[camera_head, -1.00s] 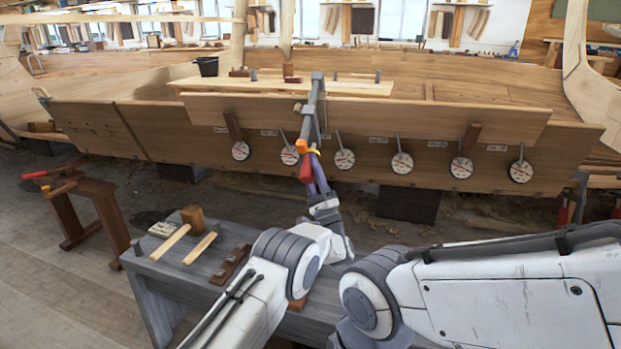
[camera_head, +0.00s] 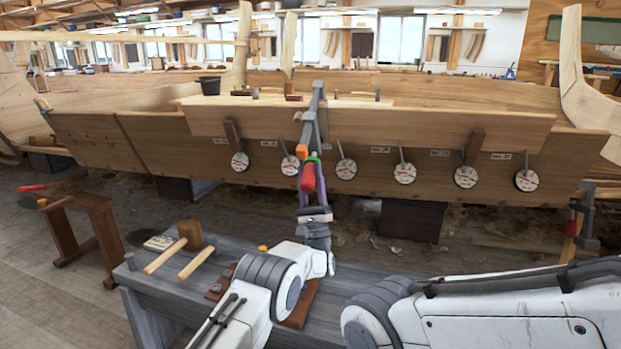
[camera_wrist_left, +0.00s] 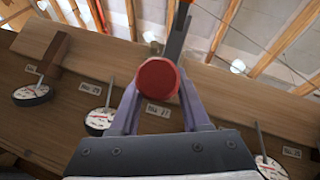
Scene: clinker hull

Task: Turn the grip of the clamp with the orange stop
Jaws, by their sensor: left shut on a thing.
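The clamp (camera_head: 313,112) is a grey bar clamp standing upright over the plank's top edge, near the middle of the head view. Its orange stop (camera_head: 302,150) sits low on it, beside a green band (camera_head: 313,158). Its red grip (camera_head: 309,178) hangs just below. My left gripper (camera_head: 313,196) reaches up from below and is shut on the red grip. In the left wrist view the round end of the red grip (camera_wrist_left: 157,78) lies between the two fingers, with the grey bar behind it. My right arm comes in from the right, but its gripper is out of view.
Several round dials (camera_head: 346,169) hang along the planked hull (camera_head: 150,140) on both sides of the clamp. A grey bench (camera_head: 150,290) below holds a mallet (camera_head: 190,235) and wooden blocks. A trestle (camera_head: 85,225) stands at left. Another clamp (camera_head: 583,225) is at the right.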

